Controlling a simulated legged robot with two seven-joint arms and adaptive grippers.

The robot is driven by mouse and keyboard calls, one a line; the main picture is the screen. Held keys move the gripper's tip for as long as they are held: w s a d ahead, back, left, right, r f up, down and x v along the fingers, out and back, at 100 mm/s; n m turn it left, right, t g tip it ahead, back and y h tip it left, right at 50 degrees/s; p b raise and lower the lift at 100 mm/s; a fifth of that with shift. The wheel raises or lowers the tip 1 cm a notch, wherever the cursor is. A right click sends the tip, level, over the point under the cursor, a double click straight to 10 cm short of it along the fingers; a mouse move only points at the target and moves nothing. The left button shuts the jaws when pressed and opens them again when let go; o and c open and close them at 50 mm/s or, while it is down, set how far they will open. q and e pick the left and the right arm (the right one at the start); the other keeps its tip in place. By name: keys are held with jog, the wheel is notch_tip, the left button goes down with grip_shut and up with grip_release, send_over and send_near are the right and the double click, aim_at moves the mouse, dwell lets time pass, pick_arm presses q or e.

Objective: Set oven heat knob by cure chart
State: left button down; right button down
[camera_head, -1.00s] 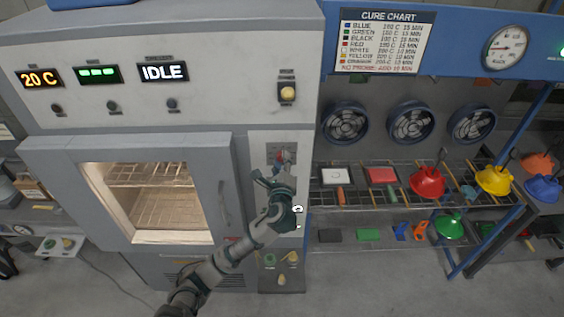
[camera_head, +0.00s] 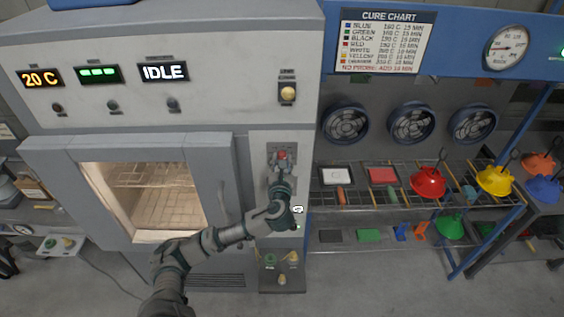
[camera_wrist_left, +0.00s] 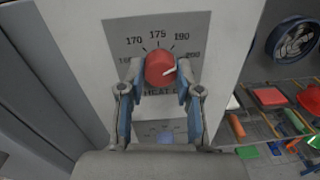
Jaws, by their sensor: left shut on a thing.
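The red oven heat knob (camera_head: 282,154) is on the grey control panel right of the oven door. My left gripper (camera_head: 281,164) is shut on the knob, one finger on each side in the left wrist view (camera_wrist_left: 160,75). The cure chart (camera_head: 384,41) hangs at upper right; its colour rows show, but the small figures are blurred. My right gripper is not in view.
The oven displays read 20 C (camera_head: 40,78) and IDLE (camera_head: 164,72). The oven window (camera_head: 155,190) is lit, showing racks.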

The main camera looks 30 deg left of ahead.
pick_arm(q)
jog(key=shift+f+m, duration=0.15)
jog(key=shift+m, duration=0.7)
jog(key=shift+f+m, duration=0.15)
jog(key=shift+m, duration=0.7)
jog(key=c, duration=0.9)
grip_release()
jog(key=shift+c, duration=0.2)
jog(key=shift+o, duration=0.8)
jog(key=shift+w+a, duration=0.15)
jog(key=shift+r, duration=0.1)
jog(key=v, duration=1.2)
